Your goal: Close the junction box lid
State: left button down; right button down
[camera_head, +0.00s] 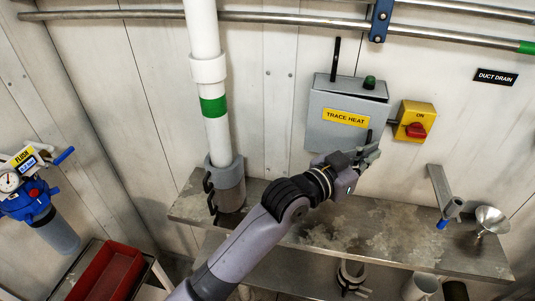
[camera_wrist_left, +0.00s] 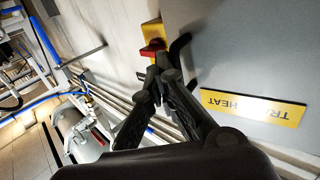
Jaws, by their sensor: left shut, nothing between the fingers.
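The grey junction box (camera_head: 345,83) is mounted on the wall. Its lid (camera_head: 328,137), with a yellow TRACE HEAT label, faces the front. A dark gap shows between lid and box at the upper right, so the lid looks slightly ajar. A black handle is at the lid's right edge, partly behind my gripper in the head view; it also shows in the left wrist view (camera_wrist_left: 179,47). My left gripper (camera_head: 374,152) is shut and empty at the lid's lower right corner, near the handle. Whether it touches the lid cannot be told. My right gripper is out of view.
A yellow switch box (camera_head: 425,112) with a red knob (camera_head: 416,130) is close to the right of the junction box. Below is a metal shelf (camera_head: 330,229) with a funnel (camera_head: 491,219) and a bracket at its right. A white pipe (camera_head: 205,40) stands left.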

pick_arm(q)
jog(key=shift+w+d, duration=0.25)
jog(key=shift+w, duration=0.2)
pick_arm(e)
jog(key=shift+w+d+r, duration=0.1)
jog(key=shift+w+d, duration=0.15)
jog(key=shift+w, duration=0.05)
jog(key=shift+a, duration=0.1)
